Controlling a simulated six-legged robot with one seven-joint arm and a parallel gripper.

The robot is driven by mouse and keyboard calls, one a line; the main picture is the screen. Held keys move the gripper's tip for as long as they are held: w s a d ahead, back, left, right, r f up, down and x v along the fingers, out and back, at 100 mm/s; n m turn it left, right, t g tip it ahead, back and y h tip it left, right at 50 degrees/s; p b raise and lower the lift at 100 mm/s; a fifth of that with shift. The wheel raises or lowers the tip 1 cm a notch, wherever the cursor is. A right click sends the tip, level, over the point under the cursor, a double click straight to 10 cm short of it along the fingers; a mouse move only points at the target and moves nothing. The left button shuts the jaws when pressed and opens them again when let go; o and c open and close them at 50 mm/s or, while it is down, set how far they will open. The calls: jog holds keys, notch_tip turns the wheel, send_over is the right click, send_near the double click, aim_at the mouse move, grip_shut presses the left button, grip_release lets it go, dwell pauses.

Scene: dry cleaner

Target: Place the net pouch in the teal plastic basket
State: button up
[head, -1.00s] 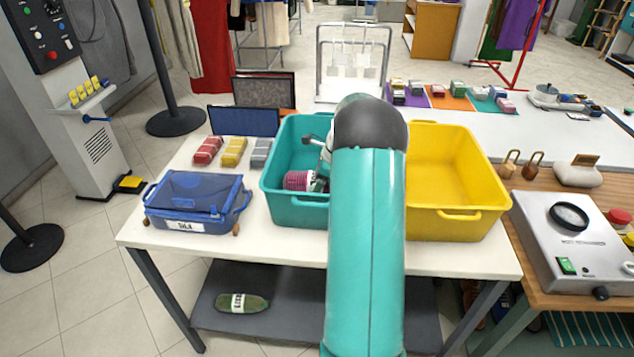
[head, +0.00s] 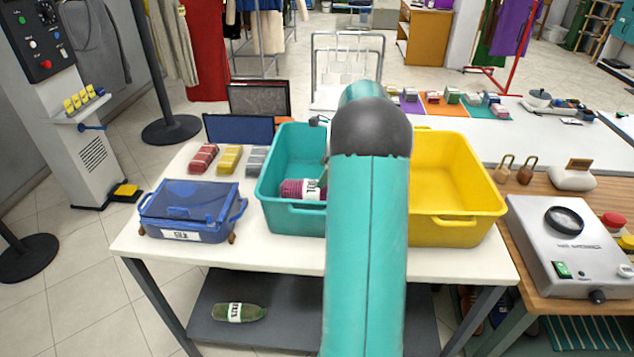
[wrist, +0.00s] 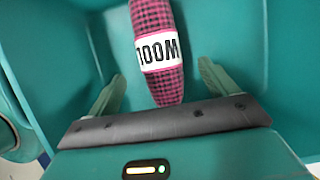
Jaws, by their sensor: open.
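The net pouch (head: 292,189) is magenta with a dark check and a white label; it lies inside the teal plastic basket (head: 293,222), near the front. In the head view my arm hides the gripper and the basket's right part.
A yellow basket (head: 455,234) stands right of the teal one. A blue lidded box (head: 190,190) stands left. Red, yellow and grey packets (head: 229,158) lie behind that box. A green labelled pouch (head: 238,312) lies on the lower shelf. Clear tabletop runs along the front.

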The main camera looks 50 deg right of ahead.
jog(key=shift+v, duration=1.65)
jog(key=s+a+r+n+h, duration=0.1)
jog(key=a+r+n, duration=0.35)
jog(key=a, duration=0.45)
jog(key=s+a+r+n, duration=0.1)
jog(key=a+r+n, duration=0.3)
jog(key=a, duration=0.5)
jog(key=a+r+n+h, duration=0.1)
jog(key=a+r+n, duration=0.3)
jog(key=a, duration=0.5)
jog(key=s+a+f+n+t, duration=0.2)
jog(key=s+a+n, duration=1.3)
jog(key=a+n, duration=0.1)
jog(key=shift+s+a+f+h, duration=0.3)
jog(key=shift+a+h, duration=0.1)
jog(key=shift+a, duration=0.15)
jog(key=c, duration=1)
jog(key=shift+a, duration=0.2)
jog(key=shift+c, duration=0.4)
